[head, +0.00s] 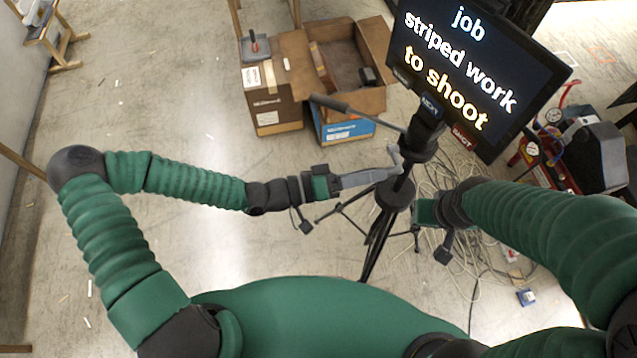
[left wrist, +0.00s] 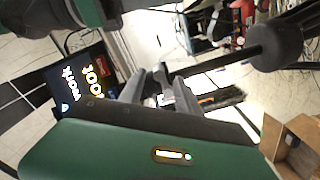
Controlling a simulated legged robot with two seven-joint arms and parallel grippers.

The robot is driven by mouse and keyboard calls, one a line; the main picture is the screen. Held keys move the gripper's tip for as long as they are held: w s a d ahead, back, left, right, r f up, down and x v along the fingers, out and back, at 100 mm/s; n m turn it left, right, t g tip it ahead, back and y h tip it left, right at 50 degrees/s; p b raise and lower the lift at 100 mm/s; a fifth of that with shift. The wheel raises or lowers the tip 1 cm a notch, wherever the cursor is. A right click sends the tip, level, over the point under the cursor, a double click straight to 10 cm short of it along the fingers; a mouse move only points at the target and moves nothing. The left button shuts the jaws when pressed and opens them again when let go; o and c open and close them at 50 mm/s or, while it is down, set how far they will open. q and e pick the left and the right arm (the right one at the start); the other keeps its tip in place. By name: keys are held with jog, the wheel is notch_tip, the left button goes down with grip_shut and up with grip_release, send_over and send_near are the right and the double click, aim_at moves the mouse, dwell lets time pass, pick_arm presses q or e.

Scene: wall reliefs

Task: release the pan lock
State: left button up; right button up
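A black tripod (head: 372,245) stands in front of me, with a tripod head (head: 422,140) under a tilted screen (head: 470,70). My left gripper (head: 394,170) reaches the column just below the head. In the left wrist view its two grey fingers (left wrist: 160,82) are apart, with a small dark part between their tips; whether they press on it I cannot tell. I cannot make out the pan lock clearly. My right gripper (head: 425,212) is right of the column, its fingers hidden.
Loose cables (head: 455,240) lie around the tripod's right side. A red and black machine (head: 590,150) stands at the right. The floor at left is mostly clear.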

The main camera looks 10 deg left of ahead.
pick_arm(q)
jog(key=w+b+v, duration=0.1)
jog(key=b+v, duration=0.1)
jog(key=v, duration=1.2)
jog(key=w+a+f+g+y+b, duration=0.1)
jog(key=a+f+y+b, duration=0.3)
jog(key=f, duration=0.6)
jog(key=w+a+f+y+b, duration=0.1)
jog(key=a+f+y, duration=0.2)
jog(key=f+y, duration=0.5)
jog(key=a+f+n+g+y+b, duration=0.1)
jog(key=a+f+y+b, duration=0.3)
jog(key=a, duration=0.4)
jog(key=s+d+r+n+g+y+b, duration=0.1)
jog(key=s+d+r+b, duration=0.1)
jog(key=s, duration=0.3)
jog(key=shift+s+r+n+g, duration=0.25)
jog(key=shift+r+n+g, duration=0.05)
jog(key=shift+r, duration=0.5)
pick_arm(e)
jog(key=s+x, duration=0.3)
jog(key=x, duration=1)
jog(key=shift+a+f, duration=0.25)
jog(key=shift+f, duration=0.35)
